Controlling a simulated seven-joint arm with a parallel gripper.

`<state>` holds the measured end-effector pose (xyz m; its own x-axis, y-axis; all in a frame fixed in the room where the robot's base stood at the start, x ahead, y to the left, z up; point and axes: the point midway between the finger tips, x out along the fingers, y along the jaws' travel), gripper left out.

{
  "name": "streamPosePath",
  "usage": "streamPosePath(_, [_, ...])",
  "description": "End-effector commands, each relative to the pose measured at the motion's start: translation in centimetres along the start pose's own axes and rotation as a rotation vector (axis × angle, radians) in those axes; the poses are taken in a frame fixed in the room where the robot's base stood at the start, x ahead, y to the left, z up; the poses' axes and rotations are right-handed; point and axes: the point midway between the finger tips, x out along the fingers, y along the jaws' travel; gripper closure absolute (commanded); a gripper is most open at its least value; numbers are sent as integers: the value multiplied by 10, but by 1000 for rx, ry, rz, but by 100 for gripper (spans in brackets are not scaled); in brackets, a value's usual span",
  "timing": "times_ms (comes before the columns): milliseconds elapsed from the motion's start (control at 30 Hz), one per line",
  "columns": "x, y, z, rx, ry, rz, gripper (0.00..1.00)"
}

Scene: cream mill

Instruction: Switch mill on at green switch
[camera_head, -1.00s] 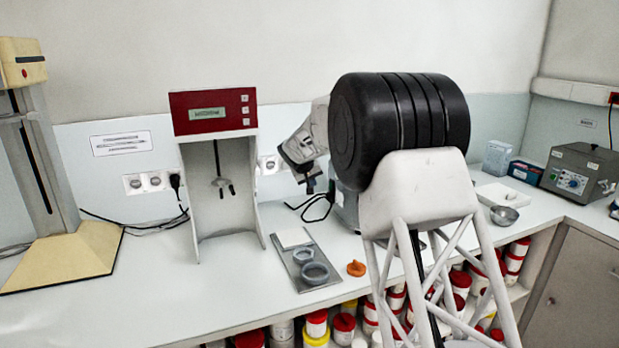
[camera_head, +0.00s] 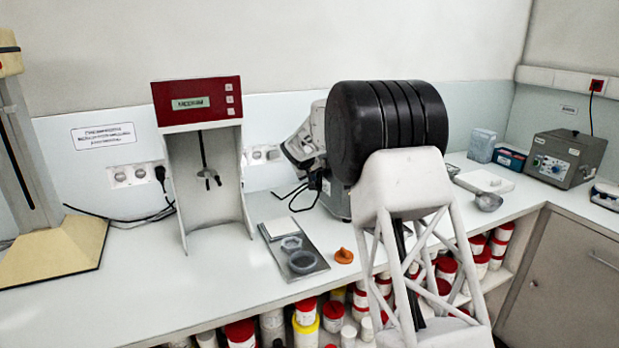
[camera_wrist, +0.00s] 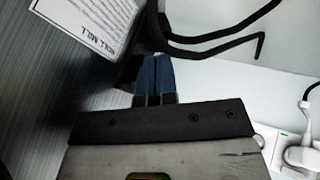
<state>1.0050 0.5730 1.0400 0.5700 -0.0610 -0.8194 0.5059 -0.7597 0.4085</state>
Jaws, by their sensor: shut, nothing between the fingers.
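The mill is at the left of the wrist view, a dark grey ridged surface (camera_wrist: 40,95) with a white label (camera_wrist: 92,22) reading ROLL MILL. In the head view, a grey machine (camera_head: 338,204) that looks like the mill stands at the back of the bench, largely hidden behind my black and white arm. My gripper (camera_wrist: 153,62) shows in the wrist view with its two blue fingers shut together and empty. Its tips are close to the dark edge of the mill and the black cables; contact cannot be told. I cannot make out the green switch in either view.
Black cables (camera_wrist: 215,48) run past my fingertips. A white wall socket (camera_wrist: 285,150) with a plug is at the right. On the bench are a red-topped stirrer (camera_head: 198,102), a metal tray (camera_head: 318,264) with rings, and an orange piece (camera_head: 344,256).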

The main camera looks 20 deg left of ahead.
Motion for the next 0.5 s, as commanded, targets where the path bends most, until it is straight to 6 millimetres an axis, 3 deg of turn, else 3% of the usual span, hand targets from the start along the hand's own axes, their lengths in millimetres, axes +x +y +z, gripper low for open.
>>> streamPosePath(500, [7,5,2,0,0,0,100])
